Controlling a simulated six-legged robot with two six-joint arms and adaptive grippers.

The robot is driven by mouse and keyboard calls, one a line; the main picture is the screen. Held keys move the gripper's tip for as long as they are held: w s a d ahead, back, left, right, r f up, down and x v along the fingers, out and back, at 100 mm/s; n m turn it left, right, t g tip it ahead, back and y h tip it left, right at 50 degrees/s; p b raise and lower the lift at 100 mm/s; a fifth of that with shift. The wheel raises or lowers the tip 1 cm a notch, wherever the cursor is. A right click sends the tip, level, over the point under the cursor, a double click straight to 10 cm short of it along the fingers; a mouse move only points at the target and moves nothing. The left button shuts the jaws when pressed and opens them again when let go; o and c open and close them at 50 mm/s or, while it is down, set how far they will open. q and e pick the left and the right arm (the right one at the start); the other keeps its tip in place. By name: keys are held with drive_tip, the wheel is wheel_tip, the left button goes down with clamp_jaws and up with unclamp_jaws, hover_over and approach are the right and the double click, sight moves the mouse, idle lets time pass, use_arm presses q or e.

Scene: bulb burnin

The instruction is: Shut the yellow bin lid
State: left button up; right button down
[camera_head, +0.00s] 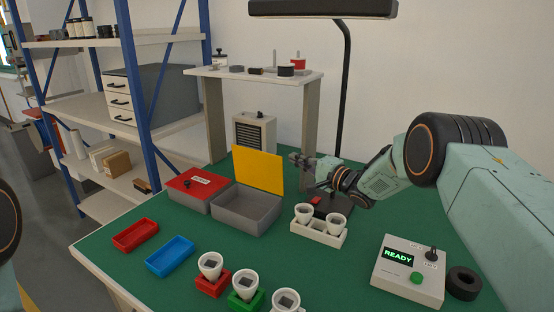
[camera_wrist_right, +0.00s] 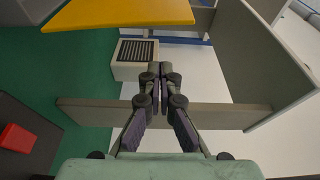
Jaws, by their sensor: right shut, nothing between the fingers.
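The yellow lid (camera_head: 258,170) stands upright, open, at the back edge of a grey bin (camera_head: 246,212) on the green table. In the right wrist view the yellow lid (camera_wrist_right: 120,14) shows at the top. My right gripper (camera_head: 294,158) is shut and empty, just right of the lid's right edge and behind the bin's front. In the right wrist view its fingertips (camera_wrist_right: 156,70) are together with nothing between them. The head view does not clearly show whether it touches the lid. My left gripper is not in view; only a piece of that arm shows at the left edge.
A grey bin with a shut red lid (camera_head: 195,182) stands beside the open one. A white holder with two cups (camera_head: 319,232) stands in front of my right gripper. Red (camera_head: 135,235) and blue (camera_head: 170,256) trays, more cups and a READY box (camera_head: 408,270) are nearer. A lamp post (camera_head: 345,100) rises behind.

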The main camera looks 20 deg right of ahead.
sight(269, 154)
drive_tip(key=w+a+b, duration=0.1)
drive_tip(key=a+b, duration=0.1)
drive_tip(key=w+a+b, duration=0.4)
drive_tip(key=a, duration=0.1)
drive_tip(key=shift+r, duration=0.2)
drive_tip(key=shift+a, duration=0.1)
idle(1.5)
